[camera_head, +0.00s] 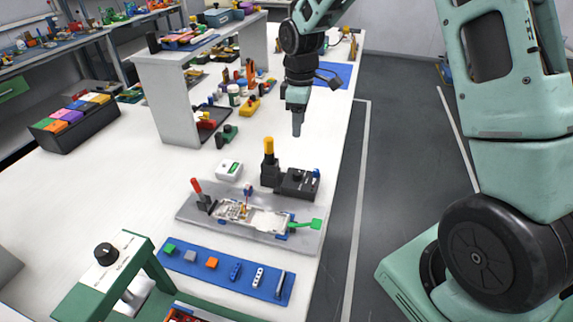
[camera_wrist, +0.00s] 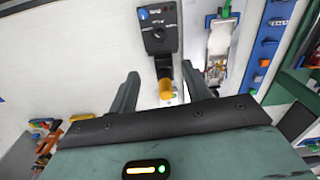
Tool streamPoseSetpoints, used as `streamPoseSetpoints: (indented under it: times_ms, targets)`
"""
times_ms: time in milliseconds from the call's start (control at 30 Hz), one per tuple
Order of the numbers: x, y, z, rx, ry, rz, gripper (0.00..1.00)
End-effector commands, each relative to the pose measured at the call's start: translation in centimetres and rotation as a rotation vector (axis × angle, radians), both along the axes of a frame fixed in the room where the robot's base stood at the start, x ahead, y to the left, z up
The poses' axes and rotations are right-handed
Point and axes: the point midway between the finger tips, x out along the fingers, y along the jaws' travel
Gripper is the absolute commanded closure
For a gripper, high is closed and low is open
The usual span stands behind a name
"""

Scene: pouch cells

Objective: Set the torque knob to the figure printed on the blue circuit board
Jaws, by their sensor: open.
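A black knob (camera_head: 105,253) sits on a white dial face atop a green stand at the front left. A black box (camera_head: 297,182) near the table's right edge also carries a small round dark knob; in the wrist view it (camera_wrist: 158,33) has white marks and a blue round part. I cannot tell which is the torque knob. No blue circuit board with a readable figure can be made out. My gripper (camera_head: 297,130) hangs above the table behind the black box; in the wrist view it (camera_wrist: 162,82) is open and empty, its fingers apart either side of a yellow-topped post.
The yellow-topped black post (camera_head: 268,150) stands beside the black box. A grey fixture plate (camera_head: 190,213) holds a white assembly and a red-handled clamp. A blue strip (camera_head: 205,271) bears several small parts. A white shelf (camera_head: 180,115) stands behind. Bare tabletop lies at left.

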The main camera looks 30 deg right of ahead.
Motion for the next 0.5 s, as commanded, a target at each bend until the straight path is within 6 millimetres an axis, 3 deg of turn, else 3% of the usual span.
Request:
streamPoseSetpoints:
  times_ms: [167, 500]
  targets:
    - [0.0, -0.1, -1.8, 0.0, 0.004, 0.001, 0.51]
    - [-0.1, 0.0, -8.7, 0.0, 0.006, 0.001, 0.51]
